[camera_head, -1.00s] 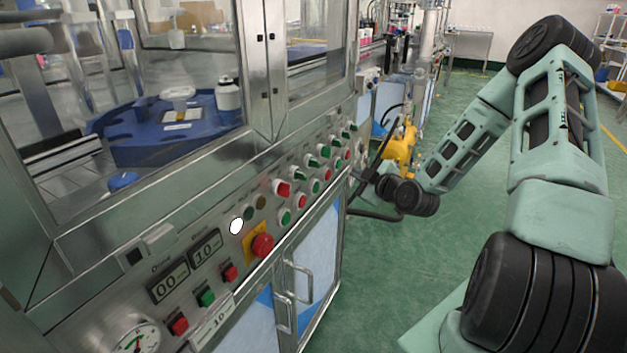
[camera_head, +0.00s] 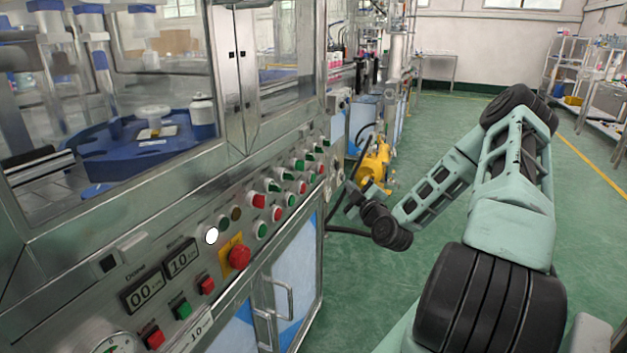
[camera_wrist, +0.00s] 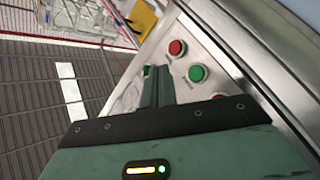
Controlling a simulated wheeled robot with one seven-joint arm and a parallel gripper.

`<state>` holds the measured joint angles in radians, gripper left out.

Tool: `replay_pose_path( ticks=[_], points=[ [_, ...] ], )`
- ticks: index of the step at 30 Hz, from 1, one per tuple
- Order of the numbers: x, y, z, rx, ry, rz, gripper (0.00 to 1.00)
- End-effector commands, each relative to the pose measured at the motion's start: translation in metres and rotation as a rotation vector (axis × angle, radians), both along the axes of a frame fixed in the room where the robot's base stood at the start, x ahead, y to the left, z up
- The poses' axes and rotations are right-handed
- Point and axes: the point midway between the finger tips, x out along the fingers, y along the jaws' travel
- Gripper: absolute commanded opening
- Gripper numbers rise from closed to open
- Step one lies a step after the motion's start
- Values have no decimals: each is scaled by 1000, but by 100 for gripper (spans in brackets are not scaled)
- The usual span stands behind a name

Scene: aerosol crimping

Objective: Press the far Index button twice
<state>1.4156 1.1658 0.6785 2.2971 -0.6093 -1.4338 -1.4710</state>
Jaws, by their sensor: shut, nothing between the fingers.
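The front panel (camera_head: 225,225) carries rows of red and green buttons, and the far buttons (camera_head: 310,160) sit at its right end. I cannot read the labels, so I cannot tell which one is Index. My gripper (camera_head: 346,190) is off the panel's far end, small and dark in the head view. In the wrist view my gripper (camera_wrist: 156,72) is shut and empty, its fingers pointing at the panel. A red button (camera_wrist: 177,47) and a green button (camera_wrist: 197,73) stand just right of the fingertips. Another green button (camera_wrist: 147,71) is mostly hidden behind them. Contact cannot be told.
A red mushroom button (camera_head: 239,257) on a yellow plate and digital displays (camera_head: 163,277) are on the near panel. A yellow machine (camera_head: 374,165) with hoses stands behind my gripper. Cabinet doors with handles (camera_head: 285,300) are below. Green floor (camera_head: 450,140) is free to the right.

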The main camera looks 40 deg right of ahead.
Motion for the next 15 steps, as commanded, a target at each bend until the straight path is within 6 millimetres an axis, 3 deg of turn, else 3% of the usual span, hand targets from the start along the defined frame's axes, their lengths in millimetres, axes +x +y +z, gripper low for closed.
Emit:
replay_pose_path(
  ticks=[15],
  points=[
    [61, 26, 0, -1, 1, 4, 0]
  ],
)
